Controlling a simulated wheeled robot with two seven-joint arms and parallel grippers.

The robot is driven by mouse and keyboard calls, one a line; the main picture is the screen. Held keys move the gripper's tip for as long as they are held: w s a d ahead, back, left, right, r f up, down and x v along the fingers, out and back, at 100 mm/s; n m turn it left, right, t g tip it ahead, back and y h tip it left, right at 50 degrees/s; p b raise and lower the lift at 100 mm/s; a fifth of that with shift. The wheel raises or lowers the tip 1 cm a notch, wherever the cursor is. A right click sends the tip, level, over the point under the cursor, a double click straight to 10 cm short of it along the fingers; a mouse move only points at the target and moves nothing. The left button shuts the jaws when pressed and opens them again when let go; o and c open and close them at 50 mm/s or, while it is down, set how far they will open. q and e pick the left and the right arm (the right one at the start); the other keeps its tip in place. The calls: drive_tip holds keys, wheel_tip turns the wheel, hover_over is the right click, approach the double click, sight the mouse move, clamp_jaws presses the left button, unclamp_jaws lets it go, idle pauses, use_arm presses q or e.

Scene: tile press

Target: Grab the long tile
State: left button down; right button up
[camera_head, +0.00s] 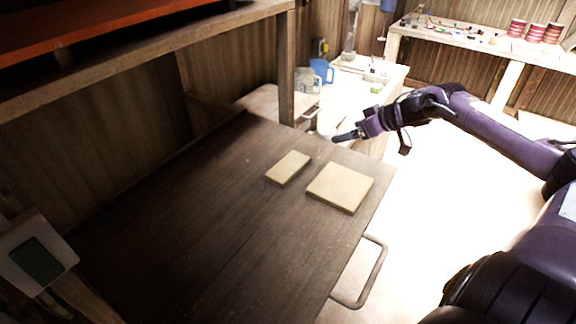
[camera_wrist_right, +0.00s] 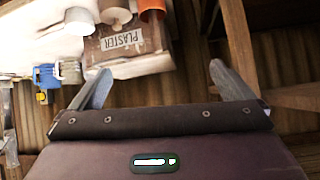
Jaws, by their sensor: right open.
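Two pale beige tiles lie flat on the dark wooden table (camera_head: 190,230) in the head view. The longer, narrower tile (camera_head: 288,167) lies left of the wider, squarer tile (camera_head: 340,186), with a small gap between them. My right gripper (camera_head: 338,137) is above the far right edge of the table, beyond both tiles and apart from them. In the right wrist view my right gripper (camera_wrist_right: 165,85) has its two fingers spread wide with nothing between them. No tile shows in that view. My left gripper is not in view.
A wooden post (camera_head: 287,68) and an orange-topped shelf (camera_head: 120,25) stand along the table's far left side. A metal handle (camera_head: 372,275) sticks out from its right side. A grey device with a screen (camera_head: 38,255) is at lower left. The table's middle is clear.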

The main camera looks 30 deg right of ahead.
drive_tip(key=w+a+r+n+g+y, duration=0.1)
drive_tip(key=a+r+n+g, duration=0.1)
drive_tip(key=a+r, duration=0.75)
wheel_tip(320, 180, up, 7)
drive_tip(key=g+h, duration=0.3)
drive_tip(key=g, duration=0.3)
hover_over(288, 165)
drive_tip(key=shift+s, duration=0.1)
drive_tip(key=shift+s+a+f+h, duration=0.1)
drive_tip(key=shift+s+a+h, duration=0.1)
drive_tip(key=shift+s+h, duration=0.1)
drive_tip(key=shift+f+m+p, duration=0.25)
drive_tip(key=shift+m+p, duration=0.05)
drive_tip(key=f+p, duration=0.1)
drive_tip(key=f, duration=0.1)
drive_tip(key=f+p, duration=0.1)
drive_tip(key=f, duration=0.1)
drive_tip(key=f+p, duration=0.1)
drive_tip(key=f, duration=0.1)
drive_tip(key=shift+d+f, duration=0.15)
drive_tip(key=shift+d, duration=0.15)
drive_tip(key=shift+w+f, duration=0.2)
drive_tip(key=shift+f, duration=0.3)
drive_tip(key=c, duration=0.9)
drive_tip(key=shift+o, duration=0.2)
drive_tip(key=shift+r, duration=0.1)
